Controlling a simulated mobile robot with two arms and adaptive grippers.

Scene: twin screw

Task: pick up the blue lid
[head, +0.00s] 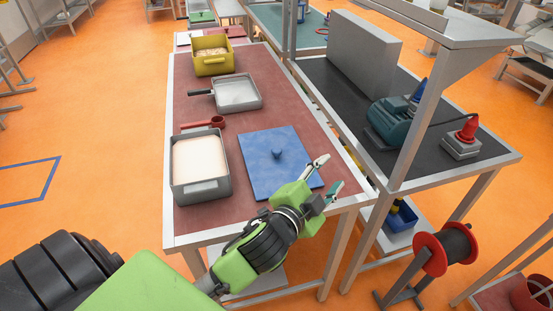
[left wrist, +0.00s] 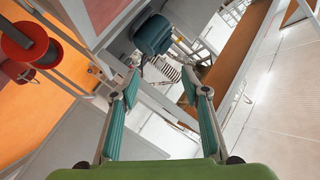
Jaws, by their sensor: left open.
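The blue lid (head: 268,172) lies flat on the red-brown table top (head: 215,226), with a small round knob (head: 277,154) near its middle. My left gripper (head: 328,173) is above the table's right edge, beside the lid's right side. Its fingers are apart with nothing between them. In the left wrist view the two teal-padded fingers (left wrist: 160,110) are spread, and the lid does not show there. My right gripper is not seen in either view.
Left of the lid stands a grey bin (head: 202,187) with pale contents. Behind are a red scoop (head: 217,122), a grey tray (head: 239,108) and a yellow bin (head: 211,68). A dark workbench (head: 345,107) with a teal machine (head: 391,122) adjoins on the right. A cable reel (head: 443,249) stands on the floor.

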